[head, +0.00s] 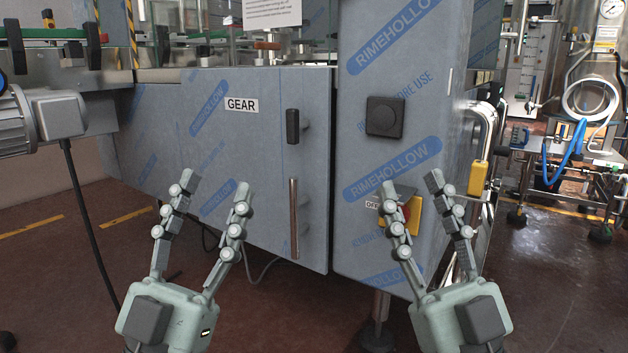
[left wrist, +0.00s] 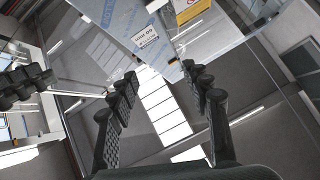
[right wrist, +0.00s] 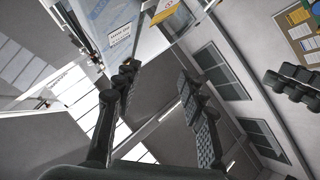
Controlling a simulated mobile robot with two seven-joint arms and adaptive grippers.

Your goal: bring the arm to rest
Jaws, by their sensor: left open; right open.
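My left gripper (head: 212,190) is open and empty in the head view, in front of the grey film-wrapped cabinet door marked GEAR (head: 240,140). My right gripper (head: 411,188) is open and empty, in front of the narrower wrapped panel (head: 385,75). Both point upward with their fingers spread. In the left wrist view the left fingers (left wrist: 158,85) stand apart with nothing between them. In the right wrist view the right fingers (right wrist: 158,80) also stand apart and empty. Whether any fingertip touches the cabinet cannot be told.
A yellow box with a red button (head: 408,208) sits on the panel behind my right gripper. A dark door handle (head: 292,126) and a long vertical bar (head: 293,218) are on the door. A motor (head: 45,115) is at left. A hose stand (head: 575,135) is at right.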

